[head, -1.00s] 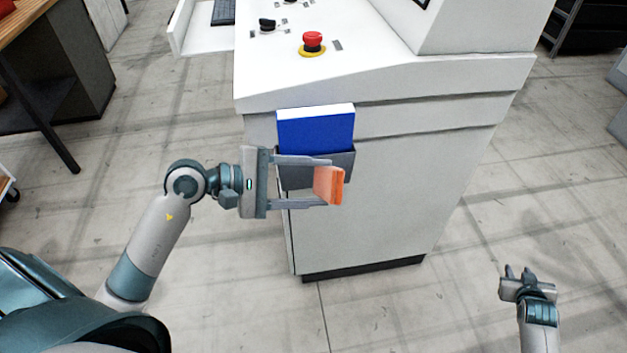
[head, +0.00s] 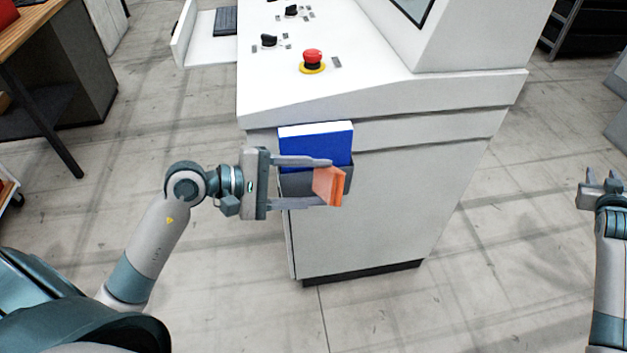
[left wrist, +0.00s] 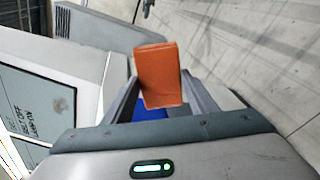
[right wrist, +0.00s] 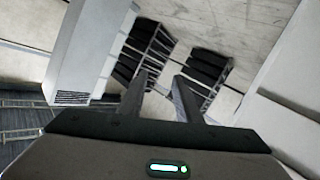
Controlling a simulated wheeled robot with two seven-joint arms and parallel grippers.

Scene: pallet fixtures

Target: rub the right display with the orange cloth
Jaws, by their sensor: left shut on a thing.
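My left gripper (head: 329,183) is shut on the orange cloth (head: 328,187), a small folded block between its fingertips, in front of the white cabinet's side. The cloth (left wrist: 159,75) also shows upright between the fingers in the left wrist view. A display (head: 411,8) with a dark frame is cut off at the top of the head view. A display with text (left wrist: 38,115) shows at the left of the left wrist view; I cannot tell which display it is. The cloth is apart from it. My right gripper (head: 601,180) is empty with fingertips apart, at the far right.
The white console (head: 390,190) has a red emergency button (head: 313,57) and black knobs on top. A blue binder (head: 316,148) stands in a grey holder on its side, behind my left gripper. A wooden table (head: 30,35) is at left.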

